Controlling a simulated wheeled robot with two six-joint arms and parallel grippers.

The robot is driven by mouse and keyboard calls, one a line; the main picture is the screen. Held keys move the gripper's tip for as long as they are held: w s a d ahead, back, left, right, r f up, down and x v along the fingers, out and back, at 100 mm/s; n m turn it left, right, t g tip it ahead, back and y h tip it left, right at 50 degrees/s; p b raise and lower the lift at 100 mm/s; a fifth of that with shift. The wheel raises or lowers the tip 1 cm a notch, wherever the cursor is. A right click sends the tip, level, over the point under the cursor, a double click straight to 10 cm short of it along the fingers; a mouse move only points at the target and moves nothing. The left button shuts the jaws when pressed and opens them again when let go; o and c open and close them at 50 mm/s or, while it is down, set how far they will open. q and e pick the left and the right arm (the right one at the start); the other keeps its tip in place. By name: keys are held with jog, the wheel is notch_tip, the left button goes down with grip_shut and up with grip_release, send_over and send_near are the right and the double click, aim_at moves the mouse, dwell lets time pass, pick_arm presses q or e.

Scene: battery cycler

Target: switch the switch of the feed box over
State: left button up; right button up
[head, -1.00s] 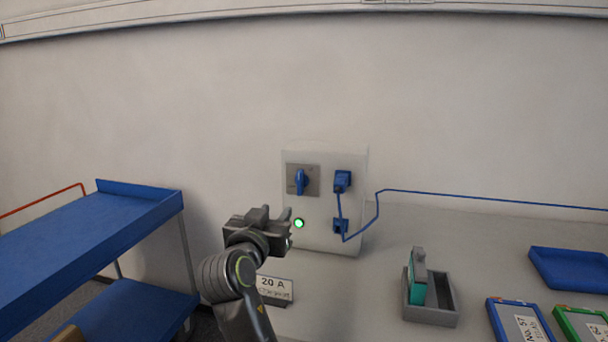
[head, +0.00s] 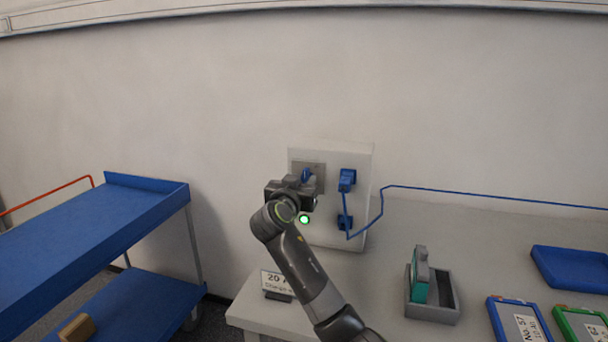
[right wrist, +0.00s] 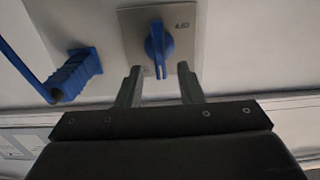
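The feed box (head: 334,232) is a pale box standing on the table against the wall. Its switch is a blue rotary handle (right wrist: 157,50) on a grey square plate (right wrist: 130,28); in the right wrist view the handle lies nearly along the line between the fingers. My right gripper (right wrist: 160,78) is open, with one finger on either side of the handle's near end and the tips just short of it. In the head view my right gripper (head: 304,184) covers most of the switch. My left gripper is not in view.
A blue plug (head: 346,180) with a blue cable (head: 450,191) sits right of the switch. A green lamp (head: 304,219) glows below it. A "20 A" sign (head: 276,284), a grey holder (head: 432,308) and blue tray (head: 570,267) are on the table. A blue cart (head: 90,225) stands left.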

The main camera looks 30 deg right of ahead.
aim_at(306, 180)
jog(key=shift+x, duration=1.25)
grip_shut()
